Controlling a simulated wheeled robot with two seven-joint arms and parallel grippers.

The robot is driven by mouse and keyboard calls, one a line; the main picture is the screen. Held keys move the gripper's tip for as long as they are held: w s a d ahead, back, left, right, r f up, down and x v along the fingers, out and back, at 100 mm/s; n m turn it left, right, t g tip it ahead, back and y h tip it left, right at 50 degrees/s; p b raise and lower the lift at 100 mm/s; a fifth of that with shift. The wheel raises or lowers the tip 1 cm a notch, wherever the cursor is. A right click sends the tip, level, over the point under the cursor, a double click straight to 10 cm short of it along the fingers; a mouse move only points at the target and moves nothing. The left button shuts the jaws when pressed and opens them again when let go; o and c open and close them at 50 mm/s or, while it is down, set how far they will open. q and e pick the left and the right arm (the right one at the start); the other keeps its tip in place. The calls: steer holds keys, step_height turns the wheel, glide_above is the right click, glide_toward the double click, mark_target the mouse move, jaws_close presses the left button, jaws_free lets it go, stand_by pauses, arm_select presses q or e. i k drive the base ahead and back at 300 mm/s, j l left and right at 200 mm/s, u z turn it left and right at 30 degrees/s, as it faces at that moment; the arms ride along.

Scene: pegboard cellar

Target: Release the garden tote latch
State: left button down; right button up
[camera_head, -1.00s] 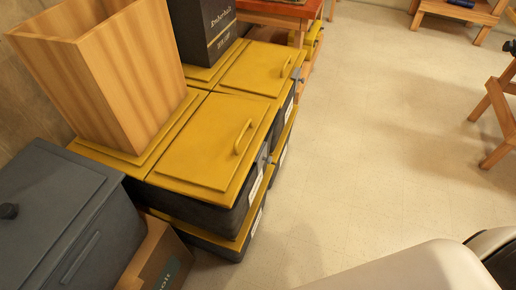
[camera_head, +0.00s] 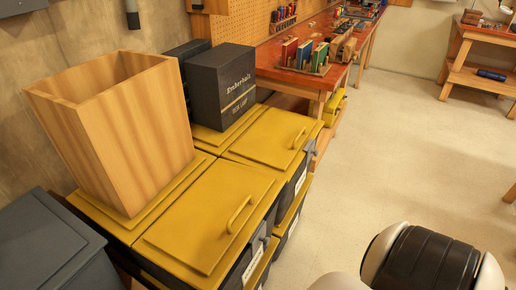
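Several black totes with yellow lids are stacked along the left wall. The nearest yellow lid (camera_head: 208,215) has a yellow loop handle (camera_head: 239,214). A small grey latch (camera_head: 265,240) sits on that tote's right side, near a white label (camera_head: 251,266). A second yellow lid (camera_head: 275,135) behind it also has a loop handle, and a grey latch (camera_head: 309,147) at its right edge. I cannot tell which one is the garden tote. Neither gripper is in view.
A tall open wooden bin (camera_head: 130,140) and a black box (camera_head: 221,87) stand on the lids. A grey lidded container (camera_head: 45,245) is at lower left. A red-topped workbench (camera_head: 285,62) holds books and tools. The floor (camera_head: 400,150) on the right is clear.

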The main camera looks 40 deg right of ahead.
mark_target(259, 236)
steer(key=l+u, duration=0.15)
steer(key=l, duration=0.3)
steer(key=k+l+u, duration=0.1)
steer(key=l, duration=0.35)
steer(key=k+l+u, duration=0.15)
steer(key=l, duration=0.25)
steer(key=k+l+u, duration=0.1)
steer(key=l, duration=0.35)
steer(key=k+l+u, duration=0.15)
steer(key=l, duration=0.25)
steer(key=k+l+u, duration=0.1)
steer(key=l, duration=0.3)
